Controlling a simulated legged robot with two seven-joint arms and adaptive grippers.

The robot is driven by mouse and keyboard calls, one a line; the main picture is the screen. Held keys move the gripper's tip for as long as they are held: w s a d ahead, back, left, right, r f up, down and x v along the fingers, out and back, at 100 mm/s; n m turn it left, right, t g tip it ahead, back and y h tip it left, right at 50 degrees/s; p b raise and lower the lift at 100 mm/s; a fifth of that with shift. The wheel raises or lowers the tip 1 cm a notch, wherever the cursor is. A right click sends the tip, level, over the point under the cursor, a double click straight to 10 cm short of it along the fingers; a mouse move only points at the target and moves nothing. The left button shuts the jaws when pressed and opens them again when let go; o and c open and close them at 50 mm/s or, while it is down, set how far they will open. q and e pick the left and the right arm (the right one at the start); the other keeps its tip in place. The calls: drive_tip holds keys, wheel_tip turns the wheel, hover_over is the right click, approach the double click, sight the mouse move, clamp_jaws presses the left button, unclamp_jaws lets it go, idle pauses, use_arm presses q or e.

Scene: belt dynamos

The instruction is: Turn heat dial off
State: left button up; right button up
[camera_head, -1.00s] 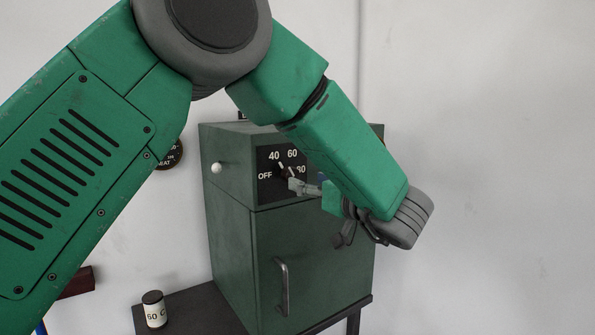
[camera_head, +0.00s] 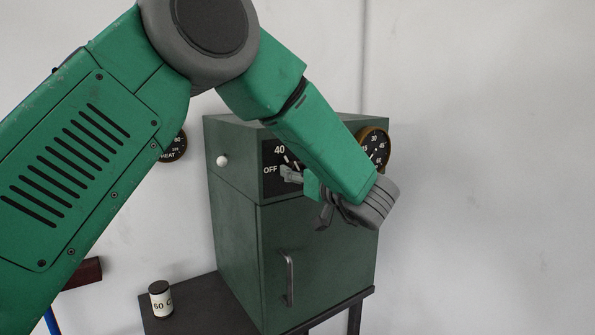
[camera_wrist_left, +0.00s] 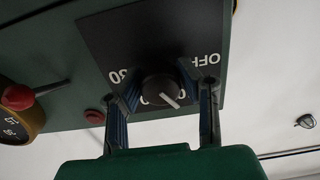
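The heat dial is a round black knob (camera_wrist_left: 160,90) with a white pointer line, on a black panel (camera_head: 271,184) high on the front of a green cabinet (camera_head: 232,210). In the left wrist view the panel appears upside down. The pointer slants to the lower right, away from the OFF mark at upper right, seemingly near 40. My left gripper (camera_wrist_left: 162,112) is open, one finger on each side of the knob; contact cannot be told. In the head view my left gripper (camera_head: 291,174) is at the panel and the forearm covers much of it. My right gripper is not in view.
A round gauge (camera_head: 376,148) sits at the cabinet's upper right. In the wrist view a red knob (camera_wrist_left: 17,97) and a red button (camera_wrist_left: 95,116) lie left of the panel. A door handle (camera_head: 289,278) is below. A labelled jar (camera_head: 160,300) stands on the dark table (camera_head: 205,299).

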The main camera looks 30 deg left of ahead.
use_arm(q)
drive_tip(key=shift+w+f+n+b, duration=0.1)
drive_tip(key=shift+n+b, duration=0.9)
drive_tip(key=shift+b, duration=0.15)
drive_tip(key=n+b, duration=0.7)
drive_tip(key=b, duration=0.1)
drive_tip(key=shift+n, duration=0.3)
drive_tip(key=shift+r+n+b, duration=0.2)
drive_tip(key=shift+n+b, duration=1)
drive_tip(key=shift+b, duration=0.35)
drive_tip(key=o, duration=1.2)
drive_tip(key=shift+w, duration=0.15)
drive_tip(key=shift+c, duration=0.2)
drive_tip(key=shift+a+f, duration=0.1)
drive_tip(key=shift+a, duration=0.05)
